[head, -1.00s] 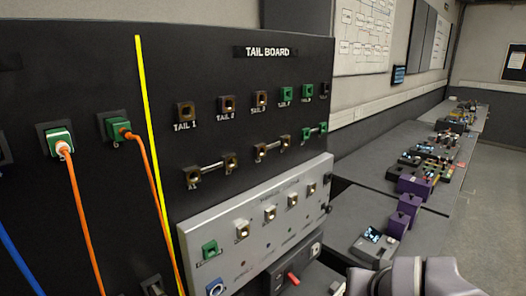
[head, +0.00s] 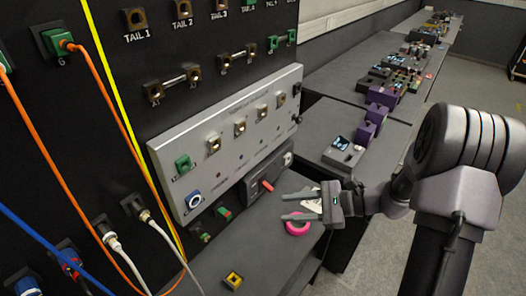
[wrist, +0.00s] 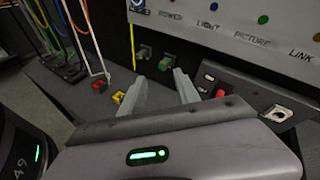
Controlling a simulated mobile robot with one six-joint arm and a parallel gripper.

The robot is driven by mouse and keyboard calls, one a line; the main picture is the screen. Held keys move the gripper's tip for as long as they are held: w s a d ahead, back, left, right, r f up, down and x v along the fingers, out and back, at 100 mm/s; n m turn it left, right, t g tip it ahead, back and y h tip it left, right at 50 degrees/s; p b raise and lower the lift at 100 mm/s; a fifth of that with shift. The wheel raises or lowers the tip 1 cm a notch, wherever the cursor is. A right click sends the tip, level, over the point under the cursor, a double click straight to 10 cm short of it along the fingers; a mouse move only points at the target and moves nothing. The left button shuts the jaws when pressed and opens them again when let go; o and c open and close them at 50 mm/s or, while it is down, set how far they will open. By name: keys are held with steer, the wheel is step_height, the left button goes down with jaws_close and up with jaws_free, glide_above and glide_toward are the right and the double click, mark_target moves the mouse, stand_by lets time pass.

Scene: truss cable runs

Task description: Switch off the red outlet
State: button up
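A dark box (head: 258,184) with a red lever-like part (head: 267,186) stands on the bench below the grey panel. In the wrist view a dark box (wrist: 240,92) at the right carries a red part (wrist: 220,93) and a light socket (wrist: 278,113). I cannot tell which red part is the red outlet, or its switch position. My gripper (head: 284,207) is open and empty over the bench, its fingers pointing left, just right of and below the red part. In the wrist view my open gripper (wrist: 160,78) has the red part to its right.
The grey panel (head: 228,140) rises behind the bench. A pink ring (head: 298,226) lies under my gripper, and a yellow block (head: 233,281) lies farther left. Small red-green parts (head: 224,212) sit below the panel. Orange cables (head: 105,112) hang on the left.

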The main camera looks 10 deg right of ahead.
steer(key=w+d+f+m+t, duration=0.3)
steer(key=d+f+m, duration=0.1)
steer(key=f, duration=0.1)
steer(key=m+t, duration=0.5)
steer(key=t, duration=0.1)
glide_toward(267, 186)
steer(key=b+x, duration=0.2)
steer(key=x, duration=0.5)
steer(key=shift+w+f+h+b, duration=0.3)
steer(key=shift+f+h, duration=0.1)
steer(key=shift+f, duration=0.25)
jaws_close()
steer(key=shift+f+b, duration=0.55)
steer(key=shift+b, duration=0.65)
steer(key=shift+f+y+b, duration=0.15)
steer(key=shift+y+b, duration=0.25)
steer(key=shift+b, duration=0.4)
steer(key=shift+w+t+b, duration=0.1)
steer(key=shift+t+b, duration=0.2)
steer(key=shift+b, duration=0.1)
steer(key=shift+r, duration=0.3)
